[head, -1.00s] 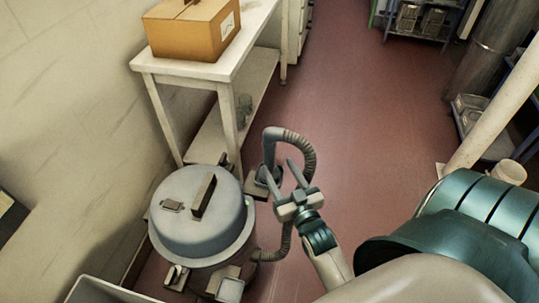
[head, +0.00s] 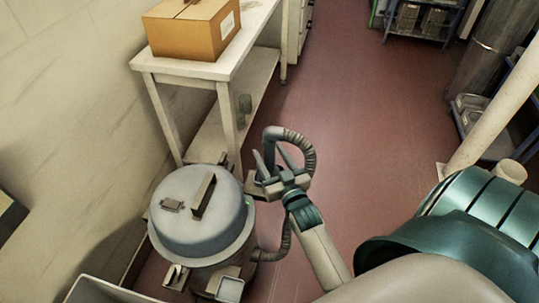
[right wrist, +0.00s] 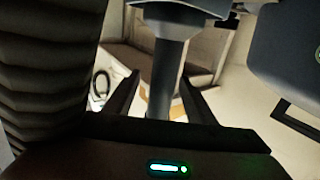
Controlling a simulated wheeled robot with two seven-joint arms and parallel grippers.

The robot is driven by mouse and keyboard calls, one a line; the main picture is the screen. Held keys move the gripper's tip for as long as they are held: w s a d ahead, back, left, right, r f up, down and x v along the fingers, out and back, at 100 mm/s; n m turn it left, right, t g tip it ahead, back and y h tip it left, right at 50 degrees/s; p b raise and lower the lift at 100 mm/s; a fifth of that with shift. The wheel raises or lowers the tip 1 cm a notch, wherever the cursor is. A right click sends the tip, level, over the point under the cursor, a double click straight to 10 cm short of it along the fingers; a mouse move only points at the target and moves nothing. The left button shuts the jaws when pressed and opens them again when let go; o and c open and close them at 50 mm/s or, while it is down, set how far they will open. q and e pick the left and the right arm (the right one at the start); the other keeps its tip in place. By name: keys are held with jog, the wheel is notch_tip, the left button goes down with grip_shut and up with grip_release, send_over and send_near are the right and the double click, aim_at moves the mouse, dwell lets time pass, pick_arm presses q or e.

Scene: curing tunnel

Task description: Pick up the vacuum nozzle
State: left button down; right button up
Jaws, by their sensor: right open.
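The vacuum nozzle (head: 270,142) is a grey tube joined to the curved hose, just right of the vacuum canister (head: 180,235). In the right wrist view the nozzle (right wrist: 166,70) stands as a grey tube between my fingers, with a wider collar at its top. My right gripper (head: 268,153) is open, its fingers pointing at the tube, one on each side. It also shows in the right wrist view (right wrist: 160,98) with space visible beside the tube. The nozzle's lower end is partly hidden by my gripper. My left gripper is not in view.
The ribbed hose (head: 306,152) arches close to the right of my gripper and also fills the left of the right wrist view (right wrist: 45,75). A white table (head: 225,62) with a cardboard box (head: 190,30) stands behind. The red floor (head: 375,150) to the right is clear.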

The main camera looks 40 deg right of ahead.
jog(key=x, duration=0.3)
jog(key=shift+w+a, duration=0.1)
jog(key=shift+w, duration=0.2)
grip_shut()
jog(key=shift+r, duration=0.1)
